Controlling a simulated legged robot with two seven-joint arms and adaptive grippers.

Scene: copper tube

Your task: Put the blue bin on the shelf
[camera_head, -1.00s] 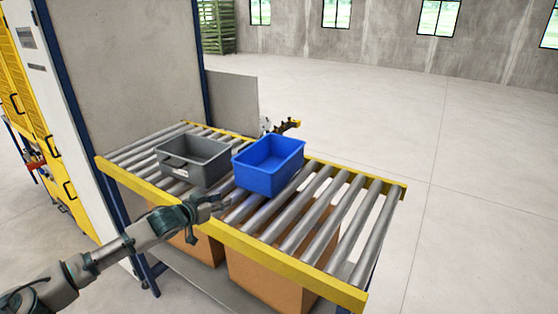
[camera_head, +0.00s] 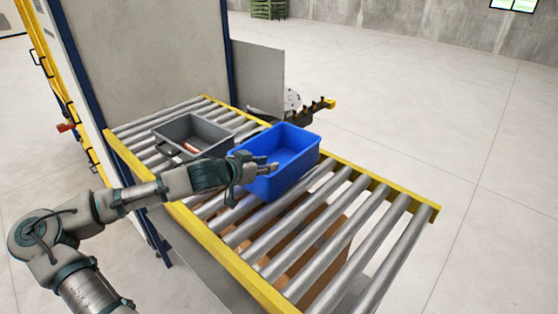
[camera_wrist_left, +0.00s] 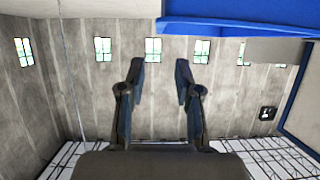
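The blue bin (camera_head: 276,158) stands upright and empty on the roller conveyor (camera_head: 262,290), and its wall edge shows at the top of the left wrist view (camera_wrist_left: 240,12). My left gripper (camera_head: 258,174) reaches in from the left and is at the bin's near-left side, covering part of that wall. In the left wrist view, the two fingers (camera_wrist_left: 160,76) are apart with nothing between them. I cannot tell whether a finger touches the bin. My right gripper is not in view. No shelf can be made out clearly.
A grey bin (camera_head: 190,128) with a small copper-coloured item inside stands left of the blue bin. A tall panel (camera_head: 140,55) rises behind it. Cardboard boxes (camera_head: 325,245) sit under the rollers. The rollers at the right are clear, with open floor (camera_head: 420,110) beyond.

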